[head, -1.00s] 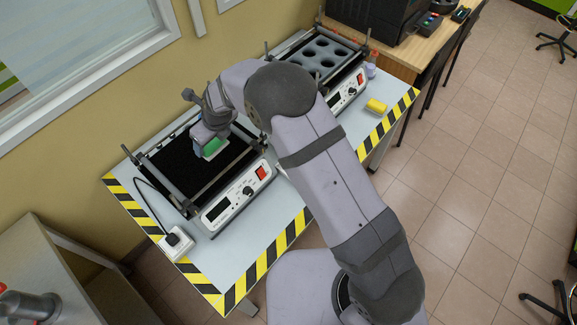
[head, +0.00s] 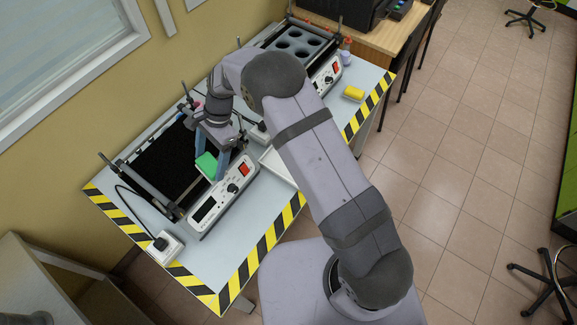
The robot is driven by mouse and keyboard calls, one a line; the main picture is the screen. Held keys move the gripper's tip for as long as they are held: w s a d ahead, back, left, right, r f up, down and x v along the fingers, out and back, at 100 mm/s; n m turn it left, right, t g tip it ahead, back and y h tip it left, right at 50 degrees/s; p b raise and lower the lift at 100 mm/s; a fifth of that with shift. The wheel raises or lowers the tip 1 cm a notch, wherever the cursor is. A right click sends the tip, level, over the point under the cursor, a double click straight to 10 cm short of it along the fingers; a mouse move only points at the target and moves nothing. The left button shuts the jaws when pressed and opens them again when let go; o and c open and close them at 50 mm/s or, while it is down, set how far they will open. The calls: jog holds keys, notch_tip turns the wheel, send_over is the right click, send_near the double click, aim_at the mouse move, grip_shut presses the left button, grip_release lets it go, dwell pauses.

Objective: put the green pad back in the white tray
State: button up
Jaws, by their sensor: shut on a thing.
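The green pad (head: 206,164) is held between the fingers of my gripper (head: 210,160). My gripper is shut on it, above the right front edge of the black-topped device near its control panel. The pad looks raised off the surface, though its exact height is hard to judge. The white tray (head: 274,165) shows only in part, on the table to the right of that device. My forearm hides the rest of it, and its inside is mostly out of sight.
The black-topped device (head: 165,165) has upright posts and a white control panel (head: 222,196). A second device with round holes (head: 297,43) stands at the back. A yellow block (head: 353,93) lies at the right table edge. A power socket (head: 166,246) sits at the left front.

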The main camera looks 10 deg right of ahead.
jog(key=s+d+n+g+h+b, duration=0.1)
jog(key=s+d+n+h+b, duration=0.1)
jog(key=d+n, duration=0.55)
jog(key=s+d+n+g+h+b, duration=0.1)
jog(key=s+d+n+h+b, duration=0.3)
jog(key=d, duration=0.7)
jog(key=w+d+f+m+y+b, duration=0.4)
jog(key=w+d+f+m+b, duration=0.2)
jog(key=d+f+b, duration=0.3)
jog(key=shift+w+t+b, duration=0.3)
jog(key=shift+b, duration=0.75)
jog(key=w+m+b, duration=0.1)
jog(key=w+f+m+y, duration=0.1)
jog(key=m, duration=0.1)
jog(key=a+m+t+b, duration=0.1)
jog(key=shift+w+f+m+y+b, duration=0.35)
jog(key=shift+w+y, duration=0.05)
jog(key=shift+c, duration=1.4)
jog(key=w+a+m+t+b, duration=0.1)
jog(key=w+m+t, duration=0.3)
jog(key=m, duration=0.8)
jog(key=shift+w+a+t+y+b, duration=0.35)
jog(key=shift+w+b, duration=0.45)
jog(key=shift+w, duration=0.4)
